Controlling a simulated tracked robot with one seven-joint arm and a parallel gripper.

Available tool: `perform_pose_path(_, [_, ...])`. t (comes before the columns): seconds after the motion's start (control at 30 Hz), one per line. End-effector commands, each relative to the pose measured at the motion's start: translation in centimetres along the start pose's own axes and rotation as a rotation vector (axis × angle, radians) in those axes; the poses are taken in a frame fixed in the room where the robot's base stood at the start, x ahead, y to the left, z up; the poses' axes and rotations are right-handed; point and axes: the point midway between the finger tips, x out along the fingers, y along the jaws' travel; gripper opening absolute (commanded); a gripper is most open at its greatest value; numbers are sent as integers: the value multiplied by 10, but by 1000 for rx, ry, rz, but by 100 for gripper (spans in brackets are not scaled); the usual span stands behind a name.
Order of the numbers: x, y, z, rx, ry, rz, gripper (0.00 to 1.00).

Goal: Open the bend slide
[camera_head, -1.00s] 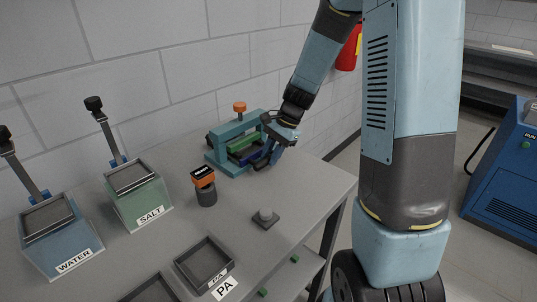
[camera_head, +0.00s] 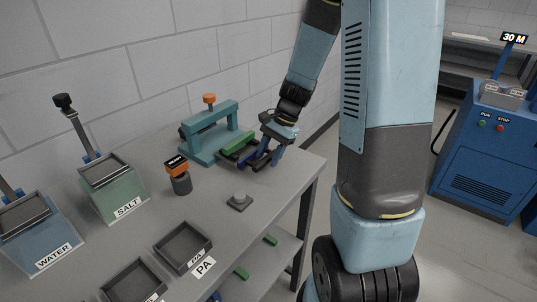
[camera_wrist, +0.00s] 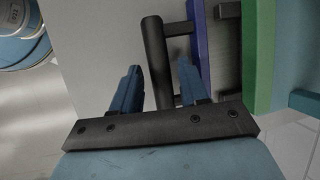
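The bend fixture is a teal frame (camera_head: 199,149) with an orange knob (camera_head: 209,98) on top. Its slide has a green bar (camera_head: 238,142) and a blue bar (camera_head: 246,159), which stick out of the frame's right side. The wrist view shows the green bar (camera_wrist: 257,50), the blue bar (camera_wrist: 200,40) and a dark handle bar (camera_wrist: 157,62). My gripper (camera_head: 266,160) is at the slide's outer end. In the wrist view, its two blue fingers (camera_wrist: 157,80) stand apart on either side of the handle, with gaps visible beside it.
A black-and-orange labelled cylinder (camera_head: 181,181) and a small grey button block (camera_head: 240,201) stand in front of the fixture. Trays (camera_head: 183,246) and the SALT (camera_head: 118,203) and WATER (camera_head: 45,245) bins are to the left. The table's right edge is close to my gripper.

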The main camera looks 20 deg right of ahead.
Motion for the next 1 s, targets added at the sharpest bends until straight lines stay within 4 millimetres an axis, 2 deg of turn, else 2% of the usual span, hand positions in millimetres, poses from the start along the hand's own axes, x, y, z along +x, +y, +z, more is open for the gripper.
perform_pose_path(0.3, [-1,0,0,0,-1,0,51])
perform_pose_path(0.47, [-12,0,0,1,-1,-2,51])
perform_pose_path(1.0, [-111,0,-1,1,2,-2,51])
